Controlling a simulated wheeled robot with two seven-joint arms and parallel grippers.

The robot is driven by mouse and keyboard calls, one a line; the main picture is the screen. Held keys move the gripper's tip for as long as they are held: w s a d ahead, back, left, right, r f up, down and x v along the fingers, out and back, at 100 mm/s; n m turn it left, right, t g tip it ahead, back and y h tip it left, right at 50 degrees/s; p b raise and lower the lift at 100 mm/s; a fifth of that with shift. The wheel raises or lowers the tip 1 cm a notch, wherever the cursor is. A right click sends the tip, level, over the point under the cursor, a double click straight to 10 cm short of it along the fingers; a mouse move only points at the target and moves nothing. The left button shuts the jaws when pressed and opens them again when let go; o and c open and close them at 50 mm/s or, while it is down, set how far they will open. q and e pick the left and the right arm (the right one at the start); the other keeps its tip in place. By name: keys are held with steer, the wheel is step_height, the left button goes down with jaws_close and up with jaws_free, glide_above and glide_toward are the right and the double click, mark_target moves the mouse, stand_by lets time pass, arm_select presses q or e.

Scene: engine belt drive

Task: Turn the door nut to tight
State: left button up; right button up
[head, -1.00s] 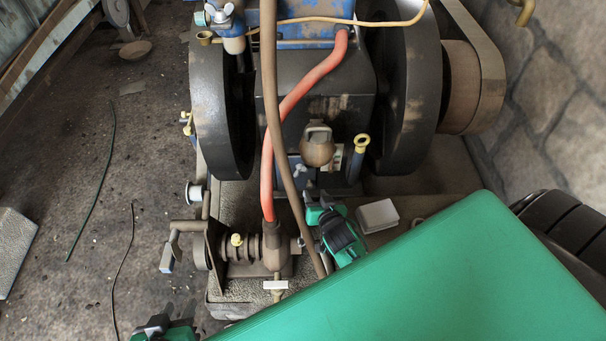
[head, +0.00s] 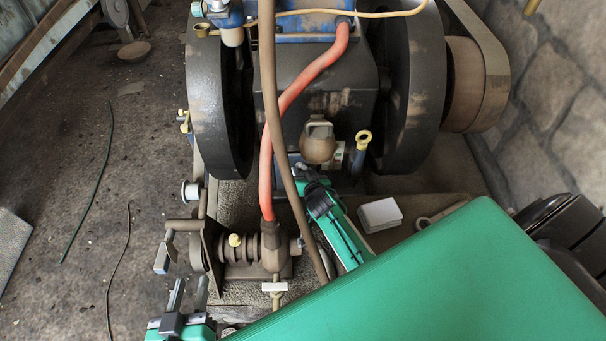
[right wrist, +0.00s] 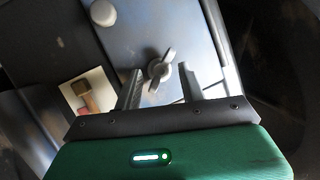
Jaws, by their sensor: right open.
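The door nut (right wrist: 159,68) is a grey wing nut on a blue-grey door plate (right wrist: 142,28) in the right wrist view. Its wings are tilted, one toward the upper right and one toward the lower left. My right gripper (right wrist: 160,76) is open, with one finger on each side of the nut and visible gaps between; I cannot tell whether it touches. In the head view my right gripper (head: 306,175) is at the engine's lower front and hides the nut. My left gripper (head: 187,293) is at the bottom left, its two fingers apart and nothing visible between them.
The engine's dark flywheels (head: 218,110) and (head: 412,90) stand either side. A red hose (head: 267,165) and a brown pipe (head: 283,150) run down close to my right gripper. A white box (head: 380,214) lies to its right. Floor at the left is mostly clear.

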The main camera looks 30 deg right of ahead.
steer(key=shift+w, duration=0.15)
jaws_close()
stand_by(1.3)
jaws_free()
